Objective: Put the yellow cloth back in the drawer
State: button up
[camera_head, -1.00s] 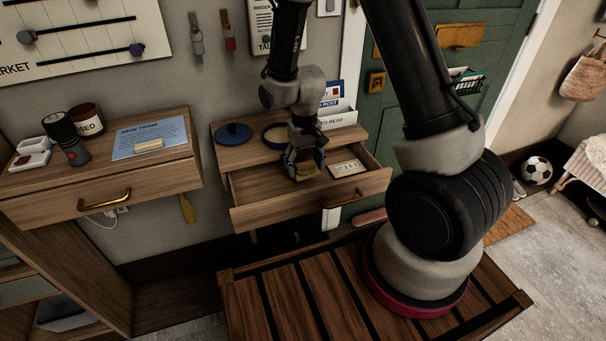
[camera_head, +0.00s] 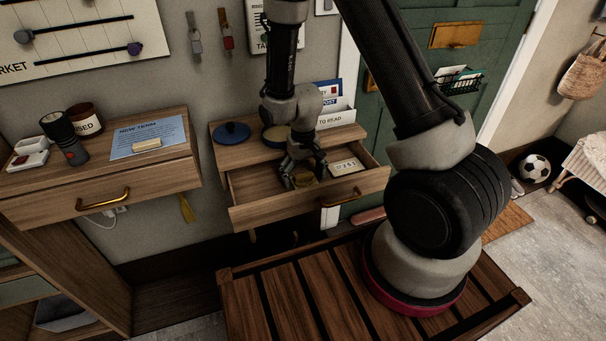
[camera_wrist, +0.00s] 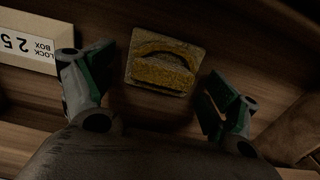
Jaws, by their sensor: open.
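The yellow cloth (camera_wrist: 164,66) is a small folded square lying on the wooden bottom of the open drawer (camera_head: 262,215). In the head view the cloth (camera_head: 304,180) is partly hidden by my gripper (camera_head: 303,184), which reaches down into the drawer. In the wrist view my gripper (camera_wrist: 158,98) has its fingers spread wide, one to each side of the cloth and nearer the bottom of the picture. Gaps show between the cloth and both fingers. My gripper is open and holds nothing.
A pale lock box card or box (camera_wrist: 30,42) lies in the drawer, right of my gripper in the head view (camera_head: 346,167). A blue round lid (camera_head: 232,132) and a round tin (camera_head: 274,135) sit on the cabinet top behind. A slatted bench (camera_head: 305,300) stands in front.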

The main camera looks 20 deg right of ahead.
jog(key=s+d+r+t, duration=0.1)
jog(key=s+d+r, duration=0.1)
jog(key=r, duration=0.7)
jog(key=s+d+r, duration=0.2)
jog(key=r, duration=0.7)
jog(key=s+d+r+t, duration=0.1)
jog(key=s+d+r, duration=0.1)
jog(key=r, duration=0.7)
jog(key=s+d+r+t, duration=0.1)
jog(key=s+d+r, duration=0.2)
jog(key=s, duration=0.4)
jog(key=s+d+r+t, duration=0.1)
jog(key=s+d+r, duration=0.2)
jog(key=s+r, duration=0.3)
jog(key=shift+s+r, duration=0.25)
jog(key=shift+s, duration=0.7)
